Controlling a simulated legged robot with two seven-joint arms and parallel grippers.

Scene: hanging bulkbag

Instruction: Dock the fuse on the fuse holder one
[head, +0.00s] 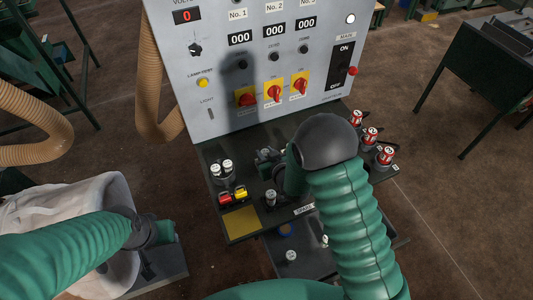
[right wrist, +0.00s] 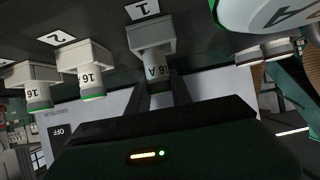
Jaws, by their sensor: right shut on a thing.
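In the upside-down right wrist view, a white fuse marked 16 A (right wrist: 157,68) stands between the fingers of my right gripper (right wrist: 159,84), which is shut on it. The fuse lines up with the grey fuse holder one (right wrist: 150,38), beside the label 1, and its end appears to meet the holder. I cannot tell whether it is fully seated. In the head view my right gripper (head: 268,163) is over the black shelf, and my arm hides much of it. My left gripper (head: 150,240) is near the white bag; its fingers are unclear.
Other fuses (right wrist: 90,80) stand in neighbouring holders beside the label 2. The control panel (head: 215,100) rises behind the shelf (head: 215,155). Several red-and-white items (head: 370,135) stand on the right.

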